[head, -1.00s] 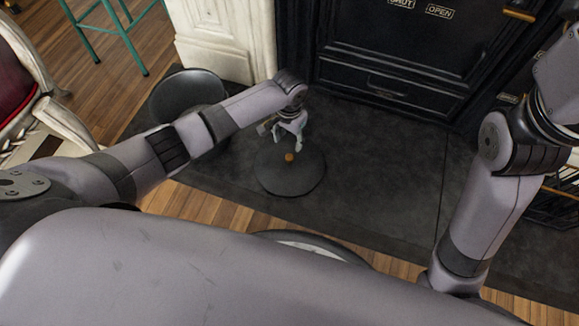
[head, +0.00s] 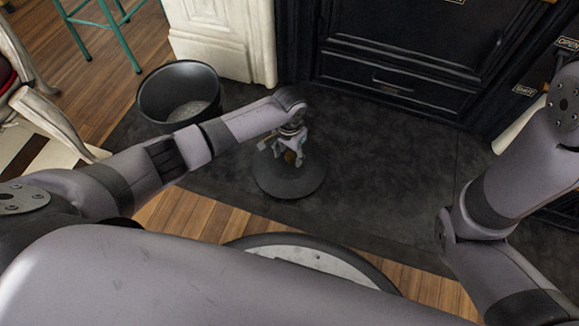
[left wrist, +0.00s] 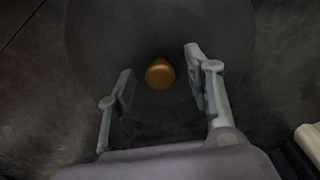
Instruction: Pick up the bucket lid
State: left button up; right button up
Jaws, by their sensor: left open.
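The bucket lid (head: 289,181) is a dark round disc with a small orange-brown knob, lying flat on the dark hearth slab. My left gripper (head: 291,155) is over the lid, at its knob. In the left wrist view, the lid (left wrist: 222,40) fills the upper middle, and its knob (left wrist: 160,74) shows between and slightly beyond the open fingers of the left gripper (left wrist: 160,80). I cannot tell whether the fingers touch the knob. The open black bucket (head: 180,92) stands upright to the left, behind my left arm. My right arm is at the right, with its gripper out of view.
The black stove front (head: 400,60) with a drawer stands behind the slab (head: 375,190). A white fireplace pillar (head: 220,40) is behind the bucket. A white chair (head: 45,115) and a teal stool (head: 100,25) are at the left. Slab right of the lid is clear.

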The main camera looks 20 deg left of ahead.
pick_arm(q)
jog(key=shift+f, duration=0.5)
jog(key=shift+r, duration=0.1)
jog(key=shift+c, duration=0.2)
grip_shut()
dwell(0.4)
